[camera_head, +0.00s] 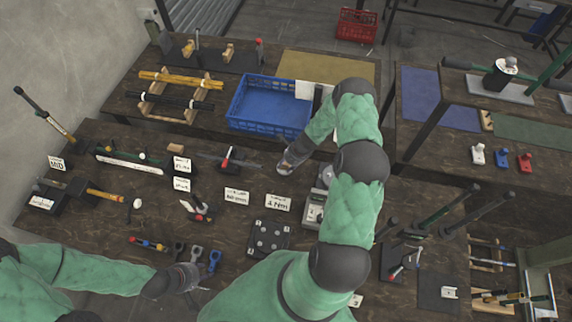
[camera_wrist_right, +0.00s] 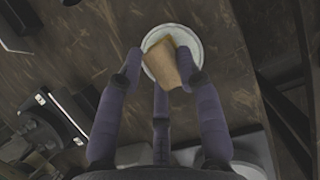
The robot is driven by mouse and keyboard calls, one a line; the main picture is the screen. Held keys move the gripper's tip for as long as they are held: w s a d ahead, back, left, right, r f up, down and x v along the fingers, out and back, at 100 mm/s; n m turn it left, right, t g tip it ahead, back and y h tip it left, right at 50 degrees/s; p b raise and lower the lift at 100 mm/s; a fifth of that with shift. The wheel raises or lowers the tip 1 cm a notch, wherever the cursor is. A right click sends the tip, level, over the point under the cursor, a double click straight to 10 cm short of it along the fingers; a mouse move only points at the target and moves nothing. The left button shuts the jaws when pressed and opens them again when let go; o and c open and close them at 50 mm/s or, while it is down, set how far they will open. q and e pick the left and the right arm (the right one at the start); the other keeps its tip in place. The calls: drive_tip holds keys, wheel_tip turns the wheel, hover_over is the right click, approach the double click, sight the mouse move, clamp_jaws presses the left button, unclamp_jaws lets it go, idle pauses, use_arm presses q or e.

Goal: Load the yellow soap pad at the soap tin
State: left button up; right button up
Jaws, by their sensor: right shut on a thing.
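In the right wrist view, the tan-yellow soap pad (camera_wrist_right: 169,62) is between the fingers of my right gripper (camera_wrist_right: 162,72), which is shut on it. The round, pale soap tin (camera_wrist_right: 173,33) shows behind the pad, its rim visible around it. The pad overlaps the tin's opening; I cannot tell whether it touches the tin.
The blue crate (camera_head: 236,117) stands behind my right gripper. Small white label cards (camera_head: 278,203) and a dark plate with studs (camera_head: 268,238) lie in front. A red-handled tool (camera_head: 226,158) is left of my right gripper.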

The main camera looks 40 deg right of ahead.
sight(286, 164)
idle(0.6)
drive_tip(key=shift+r+p, duration=2.95)
drive_tip(key=shift+r, duration=0.6)
